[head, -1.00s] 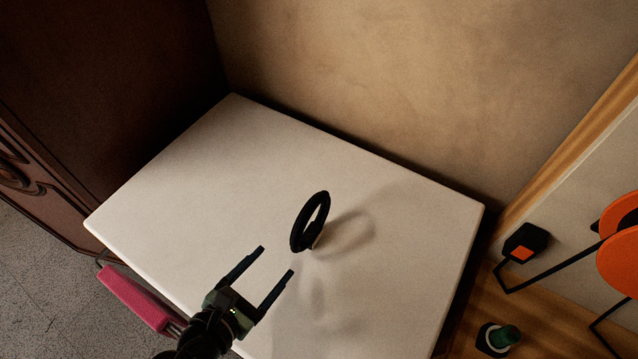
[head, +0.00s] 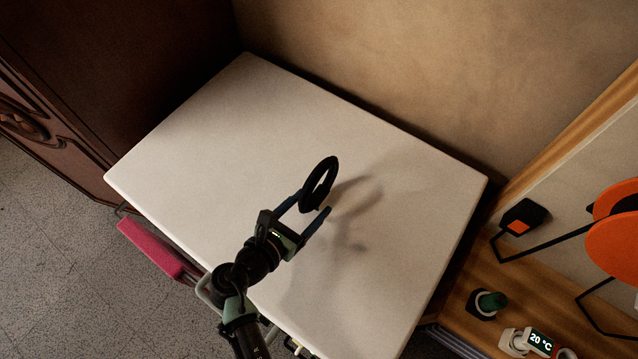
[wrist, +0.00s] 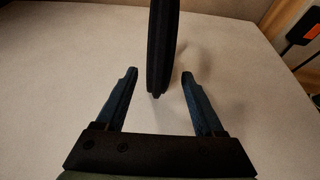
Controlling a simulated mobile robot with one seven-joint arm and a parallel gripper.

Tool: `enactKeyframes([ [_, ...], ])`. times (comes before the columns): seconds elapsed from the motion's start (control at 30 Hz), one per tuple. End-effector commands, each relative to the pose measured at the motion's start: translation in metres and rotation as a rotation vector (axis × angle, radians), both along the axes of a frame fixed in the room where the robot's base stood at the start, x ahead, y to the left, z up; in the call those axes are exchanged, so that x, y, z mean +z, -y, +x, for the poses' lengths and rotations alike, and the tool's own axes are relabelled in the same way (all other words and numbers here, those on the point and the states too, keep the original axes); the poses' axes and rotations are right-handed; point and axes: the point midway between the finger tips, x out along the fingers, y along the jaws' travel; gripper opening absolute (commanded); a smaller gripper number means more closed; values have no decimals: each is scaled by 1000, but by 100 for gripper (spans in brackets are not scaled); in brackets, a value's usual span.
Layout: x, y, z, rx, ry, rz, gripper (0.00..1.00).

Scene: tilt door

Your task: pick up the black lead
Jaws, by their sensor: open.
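The black lead (head: 319,184) is a dark ring-shaped coil standing upright on the white table top (head: 230,130), near its middle. My gripper (head: 313,202) is open at the near side of the lead, its two fingers pointing toward it. In the wrist view the lead (wrist: 162,45) rises edge-on, beyond and between the spread fingertips of my gripper (wrist: 158,76). Its lower edge shows in the gap between the fingers, and neither finger visibly touches it. The top of the lead is cut off in the wrist view.
A pink-red bar (head: 152,248) juts out at the table's left edge. The table around the lead is clear.

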Motion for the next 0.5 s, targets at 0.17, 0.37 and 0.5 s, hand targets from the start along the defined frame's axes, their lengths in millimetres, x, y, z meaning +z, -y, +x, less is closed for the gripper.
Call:
enactKeyframes([
  [0.17,-7,12,22,-3,0,0,70],
  [0.37,-12,17,29,-1,0,0,70],
  [0.5,-12,17,29,-1,0,0,70],
])
